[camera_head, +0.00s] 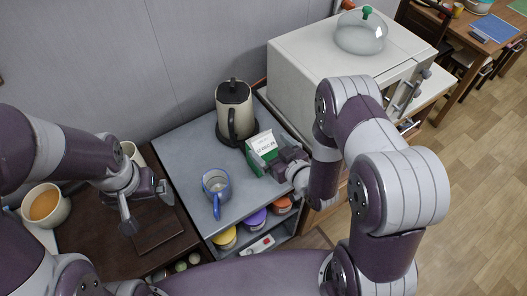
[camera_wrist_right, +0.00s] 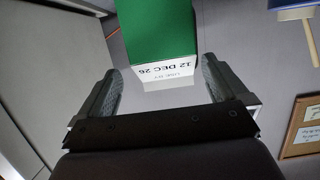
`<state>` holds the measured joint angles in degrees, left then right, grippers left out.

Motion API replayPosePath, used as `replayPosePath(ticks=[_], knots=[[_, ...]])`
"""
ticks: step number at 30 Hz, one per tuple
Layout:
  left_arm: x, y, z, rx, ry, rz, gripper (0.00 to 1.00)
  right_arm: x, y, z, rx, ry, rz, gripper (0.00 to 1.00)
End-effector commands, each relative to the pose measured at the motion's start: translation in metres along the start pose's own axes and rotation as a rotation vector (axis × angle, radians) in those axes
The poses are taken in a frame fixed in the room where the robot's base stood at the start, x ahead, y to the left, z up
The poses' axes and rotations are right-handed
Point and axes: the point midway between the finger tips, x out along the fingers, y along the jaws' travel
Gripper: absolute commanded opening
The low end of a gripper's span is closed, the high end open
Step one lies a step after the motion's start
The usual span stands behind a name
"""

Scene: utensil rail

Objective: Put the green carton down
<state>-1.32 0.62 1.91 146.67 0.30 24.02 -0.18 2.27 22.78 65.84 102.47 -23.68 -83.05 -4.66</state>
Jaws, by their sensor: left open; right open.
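The green carton (camera_head: 255,163) with a white printed top stands on the grey counter (camera_head: 185,150), in front of the kettle. It looks upright. My right gripper (camera_head: 281,160) is beside it on the right, partly hiding it. In the right wrist view the carton (camera_wrist_right: 160,32) is at the top, with a white printed date panel. The fingers of my right gripper (camera_wrist_right: 163,85) are apart there, with the carton beyond their tips. My left gripper (camera_head: 146,205) is open and empty above the dark surface at the left.
A black and cream kettle (camera_head: 234,108) stands behind the carton. A bowl (camera_head: 45,205) is at the far left.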

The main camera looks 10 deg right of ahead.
Motion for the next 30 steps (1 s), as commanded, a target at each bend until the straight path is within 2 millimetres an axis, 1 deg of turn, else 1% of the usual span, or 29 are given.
replayPosePath(ticks=[1, 5, 8, 9, 12, 15, 19, 20, 21, 23, 24, 26, 27, 28, 30], knots=[[-0.002, 0.0, 0.0, 0.0, 0.0, 0.0, 1.0, 0.006, -0.001, -0.001, -0.001, 0.0, -0.002, 1.0], [-0.008, 0.0, -0.001, 0.0, 0.0, 0.0, 1.0, 0.021, -0.002, -0.001, 0.0, -0.001, -0.002, 1.0], [-0.017, 0.0, -0.002, 0.0, 0.0, 0.0, 1.0, 0.04, -0.005, 0.001, 0.0, -0.002, -0.002, 1.0], [-0.018, 0.0, -0.002, 0.0, 0.0, 0.0, 1.0, 0.048, -0.005, 0.002, 0.0, -0.002, -0.001, 1.0], [-0.019, 0.0, -0.002, 0.0, 0.0, 0.0, 1.0, 0.061, -0.004, 0.004, 0.0, -0.001, 0.0, 1.0], [-0.019, 0.0, -0.002, 0.0, 0.0, 0.0, 1.0, 0.066, -0.004, 0.005, 0.001, -0.002, 0.001, 1.0], [-0.018, 0.0, -0.002, 0.0, 0.0, 0.0, 1.0, 0.066, -0.004, 0.005, 0.001, -0.002, 0.001, 1.0], [-0.018, 0.0, -0.002, 0.0, 0.0, 0.0, 1.0, 0.066, -0.004, 0.005, 0.001, -0.002, 0.001, 0.97], [-0.018, 0.0, -0.002, 0.0, 0.0, 0.0, 1.0, 0.066, -0.004, 0.005, 0.001, -0.002, 0.001, 0.84], [-0.018, 0.0, -0.002, 0.0, 0.0, 0.0, 1.0, 0.066, -0.004, 0.005, 0.001, -0.002, 0.001, 0.64], [-0.018, 0.0, -0.002, 0.0, 0.0, 0.0, 1.0, 0.066, -0.004, 0.005, 0.001, -0.002, 0.001, 0.51], [-0.018, 0.0, -0.002, 0.0, 0.0, 0.0, 1.0, 0.066, -0.004, 0.005, 0.001, -0.002, 0.001, 0.32], [-0.018, 0.0, -0.002, 0.0, 0.0, 0.0, 1.0, 0.066, -0.004, 0.004, 0.0, 0.001, 0.002, 0.19], [-0.018, 0.0, -0.002, 0.0, 0.0, 0.0, 1.0, 0.066, -0.004, 0.004, 0.0, 0.001, 0.002, 0.17], [-0.018, 0.0, -0.002, 0.0, 0.0, 0.0, 1.0, 0.066, -0.004, 0.004, 0.0, 0.001, 0.002, 0.17]])
